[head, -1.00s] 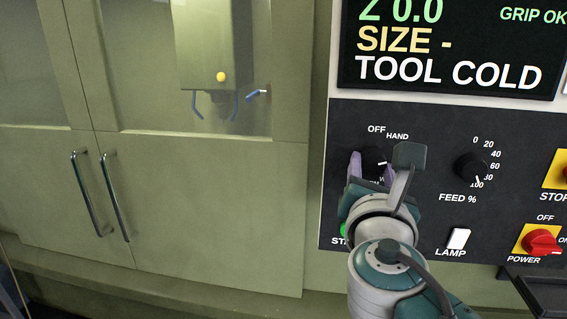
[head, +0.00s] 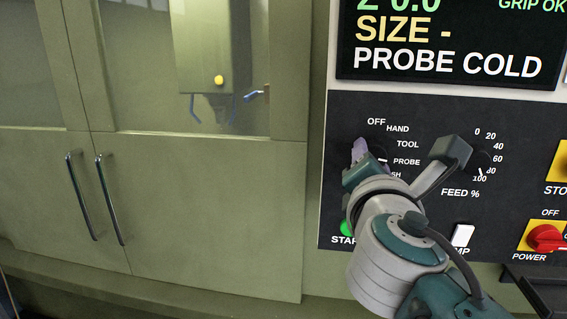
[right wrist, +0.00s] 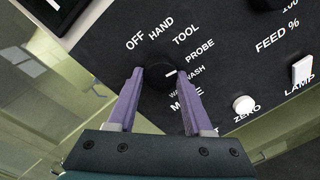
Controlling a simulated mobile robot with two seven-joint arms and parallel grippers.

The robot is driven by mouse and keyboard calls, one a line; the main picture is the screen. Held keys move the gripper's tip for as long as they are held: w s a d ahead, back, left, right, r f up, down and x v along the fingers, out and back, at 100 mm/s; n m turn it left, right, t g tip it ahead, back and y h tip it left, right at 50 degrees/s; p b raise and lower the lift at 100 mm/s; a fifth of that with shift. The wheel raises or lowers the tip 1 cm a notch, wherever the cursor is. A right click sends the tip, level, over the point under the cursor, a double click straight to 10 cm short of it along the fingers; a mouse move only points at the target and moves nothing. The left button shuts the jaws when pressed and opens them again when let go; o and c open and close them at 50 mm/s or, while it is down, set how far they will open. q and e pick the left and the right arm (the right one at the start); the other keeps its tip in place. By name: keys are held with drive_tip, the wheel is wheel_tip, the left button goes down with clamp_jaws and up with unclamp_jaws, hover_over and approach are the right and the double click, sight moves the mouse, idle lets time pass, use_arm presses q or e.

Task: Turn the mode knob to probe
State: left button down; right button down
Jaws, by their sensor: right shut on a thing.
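The black mode knob (right wrist: 165,78) sits on the dark panel, ringed by the labels OFF, HAND, TOOL, PROBE and WASH. In the right wrist view its white pointer mark is aimed toward PROBE (right wrist: 200,50). My right gripper (right wrist: 162,73) is shut on the knob, one purple finger on each side of it. In the head view my right gripper (head: 367,153) and wrist hide most of the knob, and the white mark shows level with PROBE. The display (head: 447,45) reads PROBE COLD. My left gripper is not in view.
The feed knob (head: 484,161) is partly behind my right wrist. A green start button (head: 347,228), a white lamp switch (head: 463,235) and a red power switch (head: 544,238) are close by. Closed cabinet doors with handles (head: 110,198) stand at left.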

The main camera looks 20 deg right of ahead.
drive_tip(key=shift+m, duration=0.6)
drive_tip(key=shift+b, duration=0.3)
drive_tip(key=shift+c, duration=1.5)
unclamp_jaws()
drive_tip(key=b+v, duration=0.3)
drive_tip(key=v, duration=0.7)
